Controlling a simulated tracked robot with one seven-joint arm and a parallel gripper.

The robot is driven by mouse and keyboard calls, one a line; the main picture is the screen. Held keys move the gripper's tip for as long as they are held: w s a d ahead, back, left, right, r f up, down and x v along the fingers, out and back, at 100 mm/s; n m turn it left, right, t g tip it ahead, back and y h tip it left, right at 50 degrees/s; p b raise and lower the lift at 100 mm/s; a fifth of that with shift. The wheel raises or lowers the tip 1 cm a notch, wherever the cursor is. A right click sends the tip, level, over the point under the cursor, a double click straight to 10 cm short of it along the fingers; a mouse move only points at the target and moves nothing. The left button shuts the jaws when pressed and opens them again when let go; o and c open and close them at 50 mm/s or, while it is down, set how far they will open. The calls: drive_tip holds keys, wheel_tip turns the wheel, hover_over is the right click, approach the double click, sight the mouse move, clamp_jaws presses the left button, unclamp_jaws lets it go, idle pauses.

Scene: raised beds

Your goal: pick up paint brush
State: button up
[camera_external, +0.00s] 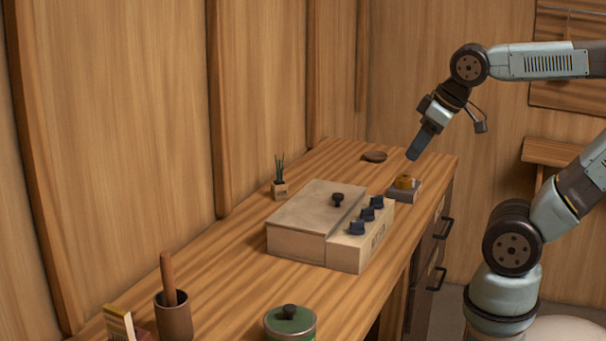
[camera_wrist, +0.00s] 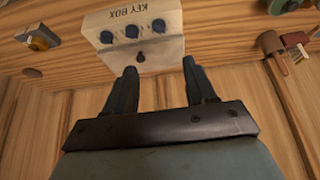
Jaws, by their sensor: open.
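I cannot make out a paint brush for certain in either view. A brown cup with a wooden stick (camera_external: 167,275) standing in it is at the near left of the bench, but the stick looks like a plain handle; the cup (camera_wrist: 274,42) is also at the right of the wrist view. My gripper (camera_external: 415,152) is up in the air over the far right part of the bench, pointing down. In the wrist view its two fingers (camera_wrist: 160,78) are apart with nothing held between them, and the key box lies beyond them.
The pale key box (camera_external: 300,215) with dark knobs fills the bench middle. A yellow-topped small block (camera_external: 404,187), a brown disc (camera_external: 374,156) and a small potted plant (camera_external: 279,185) stand farther back. A green-lidded tin (camera_external: 290,322) and a red-and-yellow item (camera_external: 119,322) are nearer.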

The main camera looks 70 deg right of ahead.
sight(170, 295)
drive_tip(key=w+a+f+n+t+y, duration=0.25)
drive_tip(key=w+a, duration=0.55)
drive_tip(key=w, duration=0.5)
drive_tip(key=w+a+f+n+t+y, duration=0.1)
drive_tip(key=w+a+f+n+t, duration=0.15)
drive_tip(key=w+a, duration=0.9)
drive_tip(key=w+a+f+n+t+y, duration=0.1)
drive_tip(key=w+a+f+t+y, duration=0.2)
drive_tip(key=a+f, duration=0.55)
drive_tip(key=w+a+f+n+t+y, duration=0.1)
drive_tip(key=w+a+f+n+y, duration=0.25)
drive_tip(key=a, duration=0.85)
drive_tip(key=w+a+f+m, duration=0.1)
drive_tip(key=w+a, duration=0.3)
drive_tip(key=w, duration=0.1)
drive_tip(key=shift+w+f+m+y, duration=0.15)
drive_tip(key=shift+f+m+y, duration=0.2)
drive_tip(key=shift+y, duration=0.05)
